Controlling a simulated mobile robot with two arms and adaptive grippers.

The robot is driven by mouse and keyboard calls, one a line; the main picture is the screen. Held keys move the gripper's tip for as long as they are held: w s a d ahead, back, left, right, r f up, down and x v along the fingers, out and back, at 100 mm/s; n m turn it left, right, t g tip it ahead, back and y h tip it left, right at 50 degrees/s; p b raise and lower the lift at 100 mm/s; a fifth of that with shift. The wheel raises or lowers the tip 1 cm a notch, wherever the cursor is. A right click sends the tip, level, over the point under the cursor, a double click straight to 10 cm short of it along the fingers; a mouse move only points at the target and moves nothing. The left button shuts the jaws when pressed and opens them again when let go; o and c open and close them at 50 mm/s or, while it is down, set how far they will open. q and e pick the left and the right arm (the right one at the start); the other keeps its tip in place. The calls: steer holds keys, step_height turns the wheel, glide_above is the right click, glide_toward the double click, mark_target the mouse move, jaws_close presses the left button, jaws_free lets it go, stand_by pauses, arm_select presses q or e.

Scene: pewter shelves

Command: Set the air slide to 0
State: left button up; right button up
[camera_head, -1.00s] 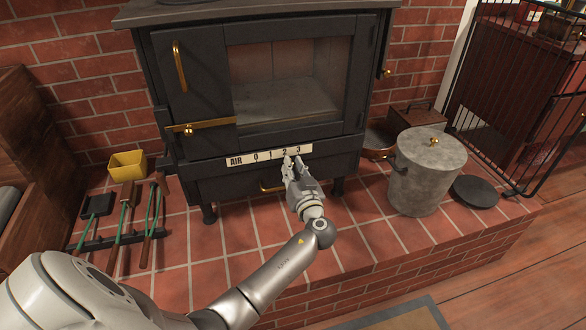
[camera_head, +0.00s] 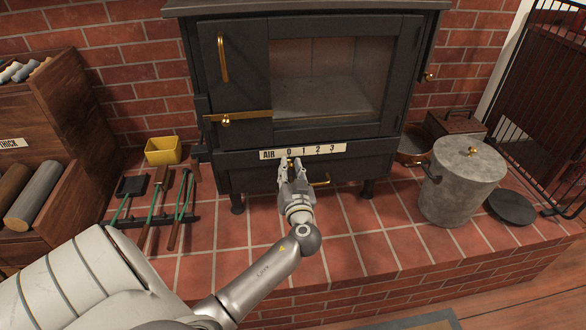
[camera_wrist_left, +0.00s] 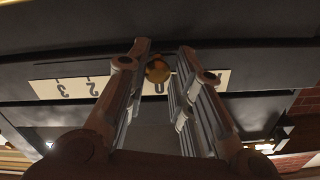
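The air slide's pale plate (camera_head: 325,149), marked AIR 0 1 2 3, runs along the stove front below the glass door. It shows upside down in the left wrist view (camera_wrist_left: 72,88). The slide's small brass knob (camera_wrist_left: 158,71) lies by the 0 mark, with a finger on each side. My left gripper (camera_head: 291,162) is in front of the plate at the 0. The fingers hide the 1 in the wrist view. My right gripper is not in view.
A brass handle (camera_head: 320,181) sits just right of my left gripper, low on the stove (camera_head: 232,168). A lidded grey metal bin (camera_head: 460,184) stands right on the brick hearth. Fire tools (camera_head: 150,212) and a yellow container (camera_head: 163,151) are at left.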

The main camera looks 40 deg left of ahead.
arm_select(q)
steer(key=o, duration=0.4)
steer(key=shift+s+a+r, duration=0.1)
steer(key=shift+s+a, duration=0.05)
steer(key=shift+c, duration=0.2)
steer(key=v, duration=1.2)
